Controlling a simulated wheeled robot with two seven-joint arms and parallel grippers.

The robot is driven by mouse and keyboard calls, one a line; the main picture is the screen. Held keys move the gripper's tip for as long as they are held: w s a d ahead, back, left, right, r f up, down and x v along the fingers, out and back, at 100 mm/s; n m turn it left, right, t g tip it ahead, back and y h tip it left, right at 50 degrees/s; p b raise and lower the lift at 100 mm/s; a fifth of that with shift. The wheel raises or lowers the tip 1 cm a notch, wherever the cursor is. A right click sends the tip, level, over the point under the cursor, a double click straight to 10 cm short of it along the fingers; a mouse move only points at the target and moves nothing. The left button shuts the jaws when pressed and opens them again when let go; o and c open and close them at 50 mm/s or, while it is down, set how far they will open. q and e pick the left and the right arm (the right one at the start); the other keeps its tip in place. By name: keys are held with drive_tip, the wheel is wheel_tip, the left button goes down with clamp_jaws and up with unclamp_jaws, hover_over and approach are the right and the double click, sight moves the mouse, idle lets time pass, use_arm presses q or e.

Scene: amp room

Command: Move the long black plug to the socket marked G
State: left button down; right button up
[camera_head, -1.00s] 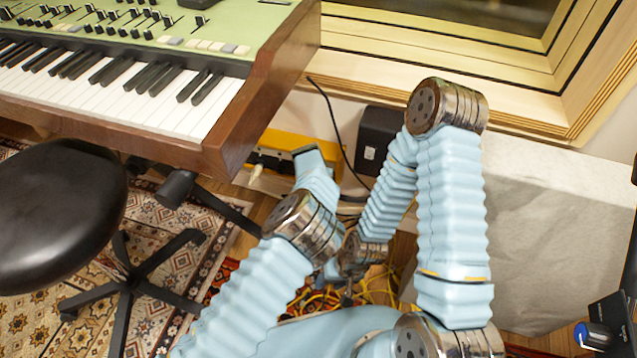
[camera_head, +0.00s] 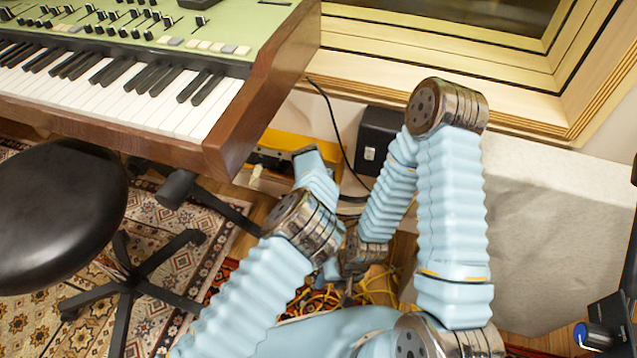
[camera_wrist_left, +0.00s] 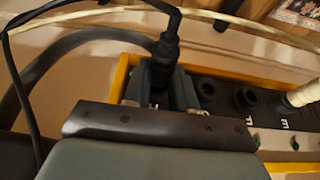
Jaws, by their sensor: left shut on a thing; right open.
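In the left wrist view the long black plug (camera_wrist_left: 166,52) is upright between the fingers of my left gripper (camera_wrist_left: 160,88), with its cable leaving upward. Its lower end is hidden, so I cannot tell whether it is in a socket or above one. The yellow-edged socket strip (camera_wrist_left: 122,74) runs behind and to the right, with two empty black sockets (camera_wrist_left: 245,98) beside the gripper. The small letters are upside down; I cannot make out a G. In the head view, the left gripper's fingers are hidden beyond its wrist. My right gripper (camera_head: 347,298) is low and small, open, away from the strip.
A white plug (camera_wrist_left: 302,94) stands in the strip at the right of the left wrist view. Cables cross above the strip. In the head view, the keyboard (camera_head: 230,130) overhangs the strip (camera_head: 290,143), a black box (camera_head: 378,135) stands right of it, and yellow cables (camera_head: 380,288) lie below.

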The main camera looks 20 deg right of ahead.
use_arm(q)
drive_tip(key=shift+s+a, duration=0.4)
drive_tip(key=shift+s, duration=0.2)
drive_tip(key=shift+s+a, duration=0.4)
drive_tip(key=shift+s, duration=0.2)
idle(0.4)
drive_tip(key=shift+s+a, duration=0.4)
drive_tip(key=shift+s, duration=0.2)
drive_tip(key=shift+s+a, duration=0.4)
drive_tip(key=shift+s, duration=0.2)
drive_tip(key=shift+s, duration=0.1)
